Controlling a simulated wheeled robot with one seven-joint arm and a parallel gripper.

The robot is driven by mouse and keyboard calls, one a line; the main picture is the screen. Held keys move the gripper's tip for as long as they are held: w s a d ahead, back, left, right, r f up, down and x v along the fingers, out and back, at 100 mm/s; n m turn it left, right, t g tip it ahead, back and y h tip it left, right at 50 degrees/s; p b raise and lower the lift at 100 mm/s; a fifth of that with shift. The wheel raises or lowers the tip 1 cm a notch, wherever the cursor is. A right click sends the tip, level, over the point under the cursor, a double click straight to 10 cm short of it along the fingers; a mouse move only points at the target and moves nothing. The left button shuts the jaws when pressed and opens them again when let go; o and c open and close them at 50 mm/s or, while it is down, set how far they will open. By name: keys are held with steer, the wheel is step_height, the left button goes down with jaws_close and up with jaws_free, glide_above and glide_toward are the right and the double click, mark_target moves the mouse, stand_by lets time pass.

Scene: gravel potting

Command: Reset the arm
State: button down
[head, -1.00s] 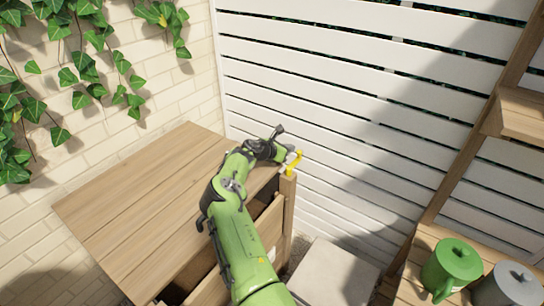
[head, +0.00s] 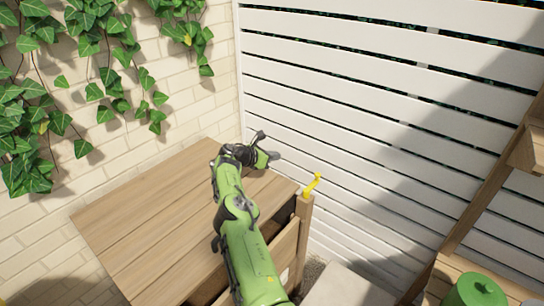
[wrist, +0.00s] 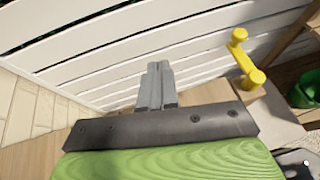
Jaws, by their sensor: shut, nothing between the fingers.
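My green arm reaches up from the bottom of the head view over the right part of a wooden bench. My gripper (head: 276,156) is above the bench's far right part, near the white slatted fence. In the wrist view my gripper (wrist: 158,68) shows two grey fingers side by side, closed together with nothing between them. The fingers point toward the fence.
The wooden bench (head: 150,217) has an open drawer (head: 284,250) on its right side. The bench's left top is clear.

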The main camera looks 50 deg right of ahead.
steer(key=shift+a+r, duration=0.2)
steer(key=shift+w, duration=0.1)
